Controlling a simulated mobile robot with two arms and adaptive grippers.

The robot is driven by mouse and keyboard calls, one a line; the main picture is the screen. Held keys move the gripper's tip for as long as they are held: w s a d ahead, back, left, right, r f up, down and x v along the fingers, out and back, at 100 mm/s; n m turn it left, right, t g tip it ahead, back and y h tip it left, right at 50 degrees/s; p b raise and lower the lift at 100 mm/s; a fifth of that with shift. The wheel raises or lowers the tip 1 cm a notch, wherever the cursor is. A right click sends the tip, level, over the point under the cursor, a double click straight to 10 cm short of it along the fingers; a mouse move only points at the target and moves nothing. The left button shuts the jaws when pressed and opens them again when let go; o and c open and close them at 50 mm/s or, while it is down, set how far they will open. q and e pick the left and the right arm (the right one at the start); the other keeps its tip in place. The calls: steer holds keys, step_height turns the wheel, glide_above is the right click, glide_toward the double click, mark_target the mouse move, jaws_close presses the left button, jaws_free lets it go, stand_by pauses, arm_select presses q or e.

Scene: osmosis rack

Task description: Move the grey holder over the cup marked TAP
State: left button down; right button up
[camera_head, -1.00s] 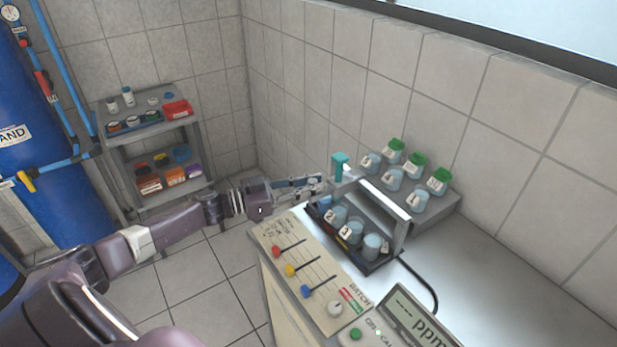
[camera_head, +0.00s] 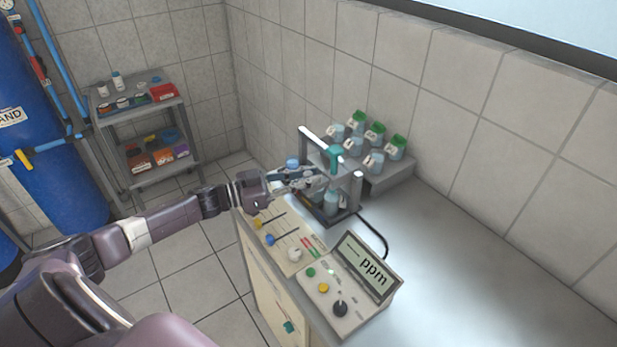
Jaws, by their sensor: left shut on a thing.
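My left gripper (camera_head: 316,182) reaches in from the left to the sample rack at the table's near edge. It is shut on a small grey part under the rail, seemingly the grey holder, which its fingers mostly hide. A teal piece (camera_head: 336,157) sits about midway along the light rail (camera_head: 314,138), just beyond the fingers. Below the rail, a light blue cup (camera_head: 331,203) stands in the dark tray near the right post. The other cups in the tray are largely hidden by my gripper. I cannot read a TAP mark. My right gripper is not in view.
Green-capped jars (camera_head: 375,132) and light blue cups stand on a grey step behind the rack. A ppm meter (camera_head: 368,266) and a panel with coloured sliders (camera_head: 285,236) are in front. A black cable curves right of the rack. The right tabletop is clear.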

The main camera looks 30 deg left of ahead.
arm_select(q)
steer(key=c, duration=1.9)
jaws_free()
steer(key=shift+s+d+f, duration=0.1)
steer(key=shift+d, duration=0.15)
steer(key=shift+o, duration=0.7)
steer(key=shift+d, duration=0.1)
steer(key=v, duration=1.2)
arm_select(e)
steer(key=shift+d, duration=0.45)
